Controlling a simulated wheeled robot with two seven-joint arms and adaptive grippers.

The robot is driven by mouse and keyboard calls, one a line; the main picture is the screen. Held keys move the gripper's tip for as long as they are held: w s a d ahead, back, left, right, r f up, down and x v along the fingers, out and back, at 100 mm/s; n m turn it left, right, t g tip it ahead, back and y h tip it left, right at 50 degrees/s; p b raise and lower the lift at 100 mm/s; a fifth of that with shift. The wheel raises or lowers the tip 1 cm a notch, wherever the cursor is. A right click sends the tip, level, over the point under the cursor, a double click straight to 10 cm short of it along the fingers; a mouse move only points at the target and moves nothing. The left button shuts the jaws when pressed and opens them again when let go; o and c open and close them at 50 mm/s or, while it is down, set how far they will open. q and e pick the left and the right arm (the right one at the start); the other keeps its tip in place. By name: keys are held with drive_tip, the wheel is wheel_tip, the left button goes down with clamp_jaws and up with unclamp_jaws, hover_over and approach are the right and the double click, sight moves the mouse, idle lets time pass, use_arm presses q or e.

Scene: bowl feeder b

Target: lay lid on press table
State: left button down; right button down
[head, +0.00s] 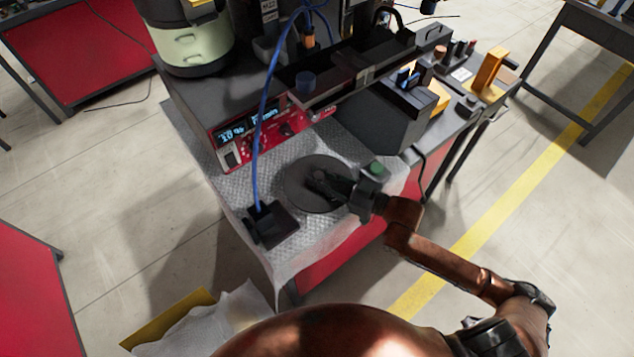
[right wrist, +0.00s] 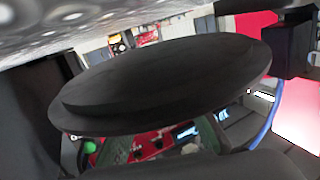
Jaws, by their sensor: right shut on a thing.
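The lid (head: 302,173) is a dark, round, flat disc. In the head view it is over the bubble-wrap-covered front part of the press table (head: 238,180). My right gripper (head: 325,184) is shut on the lid and reaches across it from the right. In the right wrist view the lid (right wrist: 170,85) fills the middle and hides much of the scene. The dimpled covering (right wrist: 60,25) shows at the top left there. I cannot tell whether the lid touches the table. My left gripper is not in view.
A black block (head: 272,226) with a blue cable stands left of the lid. A red control box (head: 265,127) with lit displays is behind it. A pale green bowl feeder (head: 195,48) stands at the back left. A dark sloped housing (head: 385,115) is behind and right.

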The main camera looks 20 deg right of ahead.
wheel_tip(320, 180, down, 3)
drive_tip(key=shift+w+f+b, duration=0.1)
drive_tip(key=shift+w+b, duration=0.05)
drive_tip(key=shift+b, duration=0.5)
drive_tip(key=shift+f, duration=0.15)
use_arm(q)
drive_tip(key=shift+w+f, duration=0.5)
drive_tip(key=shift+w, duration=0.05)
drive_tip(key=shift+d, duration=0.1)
use_arm(e)
drive_tip(key=c, duration=1.7)
unclamp_jaws()
drive_tip(key=shift+o, duration=0.2)
